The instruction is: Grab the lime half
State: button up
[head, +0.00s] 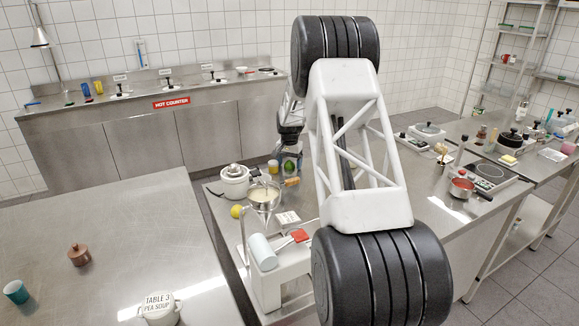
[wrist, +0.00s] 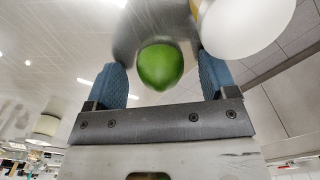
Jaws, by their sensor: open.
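The green lime half (wrist: 160,66) shows its rounded green skin in the wrist view, in the gap between the two blue fingers. My gripper (wrist: 161,78) is open, with a finger on each side of the lime half and visible space beside both. In the head view my gripper (head: 287,160) is low over the middle work table, and a small green patch of the lime half (head: 287,166) shows at it. My arm hides part of the table there, and I cannot tell how the lime half's cut face lies.
A white pot (head: 234,181), a yellow cup (head: 273,166) and a funnel on a stand (head: 264,195) stand close to my gripper's left. A pale rounded object (wrist: 246,25) is near the right finger in the wrist view.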

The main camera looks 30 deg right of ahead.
aim_at(289, 161)
dwell(0.4)
jog(key=c, duration=1)
jog(key=shift+r, duration=0.1)
jog(key=shift+r, duration=4.9)
